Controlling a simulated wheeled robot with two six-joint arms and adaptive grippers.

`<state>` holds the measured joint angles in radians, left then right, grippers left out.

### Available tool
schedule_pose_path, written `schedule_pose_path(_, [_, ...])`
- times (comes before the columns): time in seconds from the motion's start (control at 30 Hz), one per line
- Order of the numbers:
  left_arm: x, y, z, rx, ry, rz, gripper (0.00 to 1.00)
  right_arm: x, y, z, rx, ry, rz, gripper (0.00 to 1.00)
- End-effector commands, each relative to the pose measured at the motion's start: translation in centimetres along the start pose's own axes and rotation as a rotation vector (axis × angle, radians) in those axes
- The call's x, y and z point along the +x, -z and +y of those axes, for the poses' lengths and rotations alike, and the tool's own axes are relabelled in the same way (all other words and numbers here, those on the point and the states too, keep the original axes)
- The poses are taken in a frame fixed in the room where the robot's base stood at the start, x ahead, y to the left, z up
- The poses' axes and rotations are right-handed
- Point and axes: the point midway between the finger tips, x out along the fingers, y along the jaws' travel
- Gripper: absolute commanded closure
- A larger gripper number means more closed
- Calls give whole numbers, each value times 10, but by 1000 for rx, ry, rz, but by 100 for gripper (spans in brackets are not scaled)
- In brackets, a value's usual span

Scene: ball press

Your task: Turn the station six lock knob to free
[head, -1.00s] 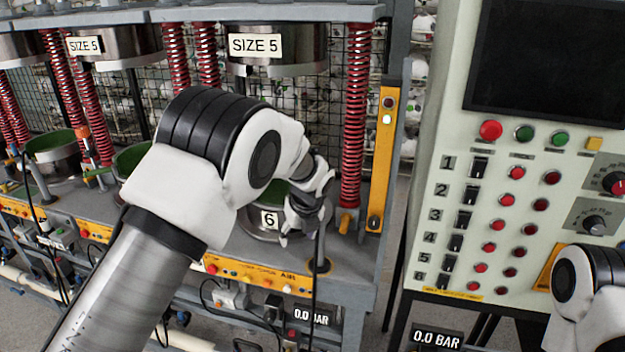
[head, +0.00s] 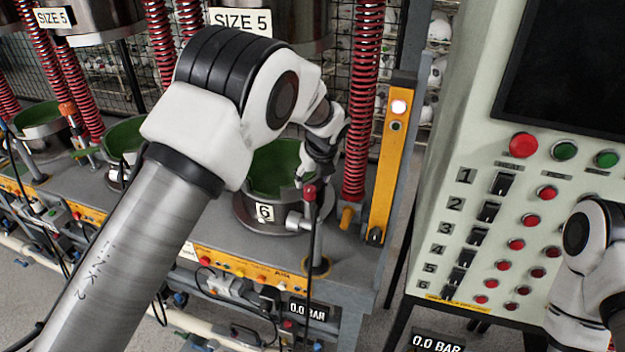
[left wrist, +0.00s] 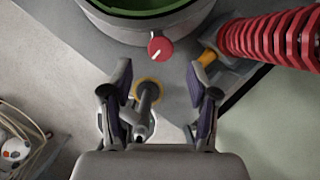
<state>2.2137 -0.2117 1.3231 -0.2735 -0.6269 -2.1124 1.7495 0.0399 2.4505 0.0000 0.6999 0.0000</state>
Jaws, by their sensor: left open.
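The station six lock knob (head: 309,192) is a small red knob on top of a grey post beside the round mould marked 6 (head: 264,213). In the left wrist view the knob (left wrist: 160,48) shows from above, with a white pointer line slanting to the lower left. My left gripper (head: 304,172) is just above the knob in the head view. In the left wrist view its two fingers (left wrist: 160,82) are spread and empty, and the knob lies beyond the tips, roughly centred between them. No contact shows. My right gripper is out of view; only part of that arm shows.
A red spring column (head: 362,110) and an orange fitting (head: 346,217) stand right of the knob. A yellow post (head: 388,170) with a lit lamp stands further right. A control panel (head: 480,215) is at the right. A dark cable hangs near the knob's post.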

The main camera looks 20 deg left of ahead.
Motion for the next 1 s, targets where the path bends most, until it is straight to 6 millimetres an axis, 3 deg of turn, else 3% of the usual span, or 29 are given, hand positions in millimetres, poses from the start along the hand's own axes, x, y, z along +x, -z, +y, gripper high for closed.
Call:
schedule_pose_path(0.23, [42, -1, 0, 0, -1, 2, 40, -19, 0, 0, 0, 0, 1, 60])
schedule_pose_path(0.53, [51, 0, 0, 0, 0, 0, 40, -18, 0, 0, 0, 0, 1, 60])
schedule_pose_path(0.57, [51, 0, 0, 0, 0, 0, 48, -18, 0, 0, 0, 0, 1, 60])
schedule_pose_path(0.7, [51, 0, 0, 0, -1, 0, 97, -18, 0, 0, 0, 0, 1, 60])
schedule_pose_path(1.0, [52, 1, 0, -8, -4, 1, 100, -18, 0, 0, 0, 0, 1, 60])
